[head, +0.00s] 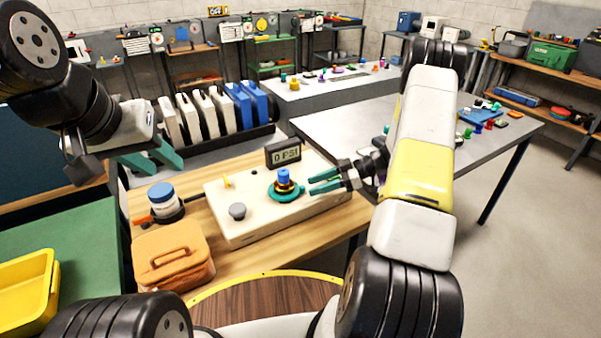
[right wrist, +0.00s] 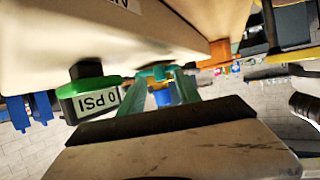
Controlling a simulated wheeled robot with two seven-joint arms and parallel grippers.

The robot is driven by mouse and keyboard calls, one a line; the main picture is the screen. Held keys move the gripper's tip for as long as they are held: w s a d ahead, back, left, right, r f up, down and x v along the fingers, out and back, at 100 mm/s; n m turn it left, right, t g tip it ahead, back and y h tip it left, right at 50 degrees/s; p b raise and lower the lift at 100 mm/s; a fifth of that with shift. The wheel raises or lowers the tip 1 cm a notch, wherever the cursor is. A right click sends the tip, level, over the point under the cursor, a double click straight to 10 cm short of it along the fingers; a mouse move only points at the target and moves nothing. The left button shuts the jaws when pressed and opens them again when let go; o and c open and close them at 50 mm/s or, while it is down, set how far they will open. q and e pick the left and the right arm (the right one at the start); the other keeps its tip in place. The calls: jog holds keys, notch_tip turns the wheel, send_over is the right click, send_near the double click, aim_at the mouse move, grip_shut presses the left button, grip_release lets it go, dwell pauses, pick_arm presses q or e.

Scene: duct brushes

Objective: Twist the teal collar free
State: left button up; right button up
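The teal collar (head: 286,194) is a lobed ring on top of the cream box (head: 235,213), around a dark and yellow fitting with a blue cap (head: 283,176). My right gripper (head: 312,183) is just right of the collar, fingers pointing at it, open with a gap between them. In the right wrist view, which looks upside down, the collar (right wrist: 156,72) and blue cap (right wrist: 162,97) show beyond and between the open fingers. I cannot tell whether the fingertips touch the collar. My left gripper (head: 175,160) is open and empty, left of and above the box.
A gauge reading 0 PSI (head: 283,152) stands behind the collar. A blue-lidded jar (head: 162,199) and an orange case (head: 172,255) are at left on the wooden bench (head: 197,171).

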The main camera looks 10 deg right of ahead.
jog(key=shift+x, duration=1.25)
grip_shut()
jog(key=shift+w+d+n+g, duration=0.15)
jog(key=shift+w+n+g, duration=0.9)
jog(key=shift+n+g, duration=0.5)
grip_release()
jog(key=shift+d, duration=0.1)
